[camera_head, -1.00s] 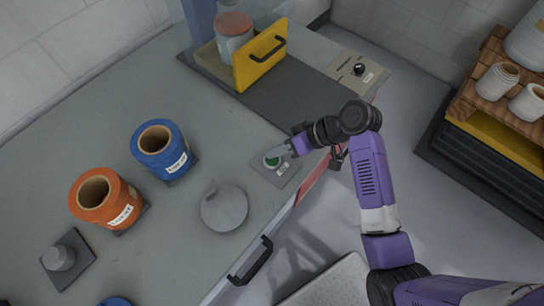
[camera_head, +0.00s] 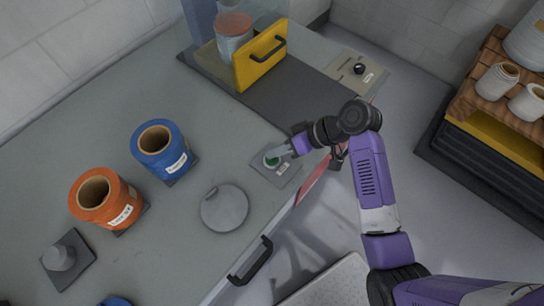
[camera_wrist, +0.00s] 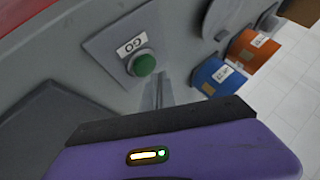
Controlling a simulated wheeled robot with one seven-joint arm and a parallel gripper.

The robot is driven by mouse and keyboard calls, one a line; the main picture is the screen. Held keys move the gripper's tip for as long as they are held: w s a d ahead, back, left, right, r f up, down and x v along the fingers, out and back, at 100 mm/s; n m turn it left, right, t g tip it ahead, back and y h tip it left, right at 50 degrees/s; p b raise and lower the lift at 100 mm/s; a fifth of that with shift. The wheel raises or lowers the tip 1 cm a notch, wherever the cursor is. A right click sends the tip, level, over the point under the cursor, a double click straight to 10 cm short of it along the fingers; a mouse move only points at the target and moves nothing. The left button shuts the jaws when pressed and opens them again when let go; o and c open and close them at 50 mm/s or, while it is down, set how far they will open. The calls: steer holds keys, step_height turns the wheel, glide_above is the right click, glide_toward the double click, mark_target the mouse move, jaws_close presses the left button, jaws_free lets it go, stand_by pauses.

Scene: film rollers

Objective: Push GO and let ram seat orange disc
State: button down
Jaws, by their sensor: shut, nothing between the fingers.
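The green GO button (camera_head: 272,161) sits on a grey plate near the counter's front edge; it also shows in the wrist view (camera_wrist: 143,65). My gripper (camera_head: 281,153) is shut and empty, its fingertips at the button's edge; I cannot tell whether they touch it. In the wrist view the narrow fingers (camera_wrist: 164,92) lie just beside the button. The orange disc (camera_head: 235,23) lies on top of a grey cylinder (camera_head: 232,45) behind the yellow guard (camera_head: 260,56). A pale ram (camera_head: 229,6) shows directly above the disc; contact is unclear.
A blue roller (camera_head: 160,148) and an orange roller (camera_head: 104,200) stand on the counter at left. A round grey lid-like piece (camera_head: 224,208) lies nearer the front. A beige box with a black knob (camera_head: 358,69) stands right of the guard.

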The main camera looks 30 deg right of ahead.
mark_target(276, 159)
steer(key=shift+f, duration=0.15)
steer(key=shift+f, duration=0.3)
steer(key=shift+f+b, duration=0.3)
steer(key=shift+f, duration=0.15)
stand_by(1.1)
steer(key=shift+r, duration=0.1)
steer(key=shift+r+p, duration=0.8)
steer(key=shift+p, duration=0.1)
step_height(276, 159, up, 5)
steer(key=p, duration=0.5)
